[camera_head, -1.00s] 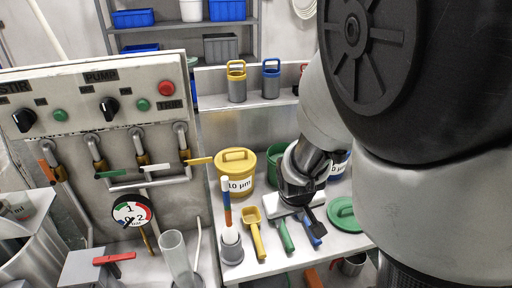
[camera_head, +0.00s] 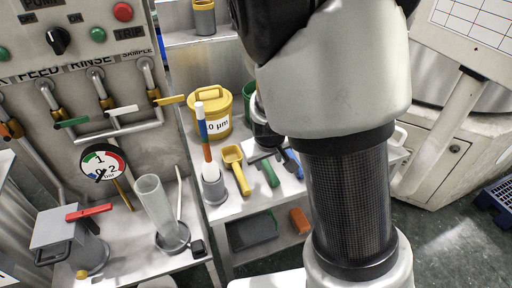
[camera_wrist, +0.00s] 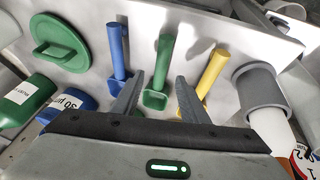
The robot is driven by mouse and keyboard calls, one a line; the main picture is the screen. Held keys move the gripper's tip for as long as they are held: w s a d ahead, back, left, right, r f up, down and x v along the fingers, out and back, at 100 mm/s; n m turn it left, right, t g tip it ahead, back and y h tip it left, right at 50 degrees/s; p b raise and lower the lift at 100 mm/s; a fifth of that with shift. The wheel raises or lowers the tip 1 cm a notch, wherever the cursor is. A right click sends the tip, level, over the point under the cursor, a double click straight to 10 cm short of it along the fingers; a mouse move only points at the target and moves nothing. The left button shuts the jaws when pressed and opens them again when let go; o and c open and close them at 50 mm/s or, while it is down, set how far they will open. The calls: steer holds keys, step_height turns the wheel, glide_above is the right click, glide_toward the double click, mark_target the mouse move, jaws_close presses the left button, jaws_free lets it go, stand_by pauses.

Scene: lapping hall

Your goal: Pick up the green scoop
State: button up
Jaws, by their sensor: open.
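The green scoop (camera_wrist: 164,55) lies on the bench, its head towards my gripper in the wrist view; its handle also shows in the head view (camera_head: 270,174). My gripper (camera_wrist: 160,79) is open and empty, its two fingers on either side of the green scoop in the picture. I cannot tell how high the fingers are above it.
A blue scoop (camera_wrist: 116,48) and a yellow scoop (camera_wrist: 214,70) lie close on either side. A green lid (camera_wrist: 58,40), a green tub (camera_wrist: 27,100) and a grey holder (camera_wrist: 260,87) stand nearby. A yellow tub (camera_head: 211,112) is behind in the head view.

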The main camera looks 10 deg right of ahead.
mark_target(268, 167)
steer(key=shift+b+x, duration=1.45)
steer(key=shift+x, duration=1.2)
steer(key=shift+f, duration=0.25)
jaws_close()
step_height(268, 167, up, 11)
steer(key=p, duration=0.4)
steer(key=shift+f+p, duration=0.2)
steer(key=shift+p, duration=0.15)
